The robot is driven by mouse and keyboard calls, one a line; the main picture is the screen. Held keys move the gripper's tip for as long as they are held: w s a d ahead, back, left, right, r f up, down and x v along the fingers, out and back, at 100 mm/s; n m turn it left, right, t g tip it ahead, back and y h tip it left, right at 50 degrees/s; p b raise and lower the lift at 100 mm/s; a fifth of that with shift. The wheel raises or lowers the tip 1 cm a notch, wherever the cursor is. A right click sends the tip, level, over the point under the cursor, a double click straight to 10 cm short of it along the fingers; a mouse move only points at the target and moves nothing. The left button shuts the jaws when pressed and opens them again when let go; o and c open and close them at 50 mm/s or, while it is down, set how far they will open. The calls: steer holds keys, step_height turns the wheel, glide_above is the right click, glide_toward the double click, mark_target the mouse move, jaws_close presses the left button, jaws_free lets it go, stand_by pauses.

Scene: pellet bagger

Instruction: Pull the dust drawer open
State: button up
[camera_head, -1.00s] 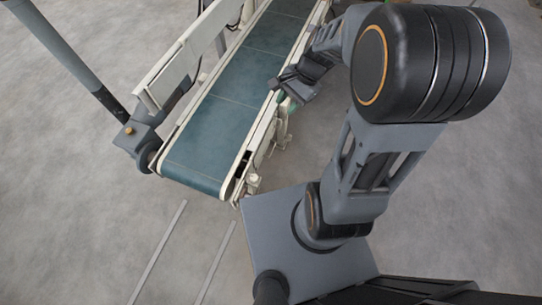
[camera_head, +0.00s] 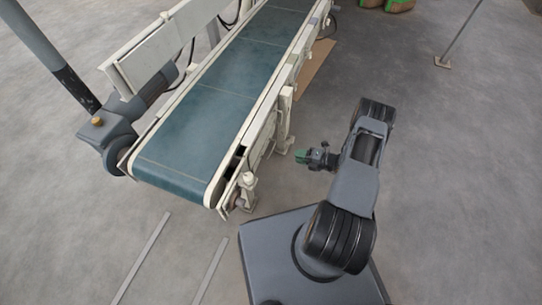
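I cannot make out the dust drawer in this view. The conveyor (camera_head: 215,92) with its teal belt and cream side rails runs from the near left up towards the back. My gripper (camera_head: 301,156), with green at its tips, is to the right of the conveyor's near end, beside a cream leg (camera_head: 284,125). A small gap of floor shows between them in the picture. I see nothing held in the gripper. It is too small here to tell whether the fingers are open or shut.
A dark post with a grey motor housing (camera_head: 108,135) stands left of the conveyor. A brown flat strip (camera_head: 316,66) lies on the floor behind my gripper. Filled bags (camera_head: 399,5) and a thin pole (camera_head: 458,34) are at the back right. The floor at right is clear.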

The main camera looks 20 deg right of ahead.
mark_target(271, 152)
steer(key=shift+f+b+x, duration=0.2)
steer(key=shift+b+x, duration=0.75)
steer(key=shift+x, duration=2.45)
steer(key=shift+f+b+x, duration=0.15)
steer(key=shift+b+x, duration=0.8)
steer(key=shift+x, duration=2.5)
steer(key=shift+d, duration=0.15)
jaws_close()
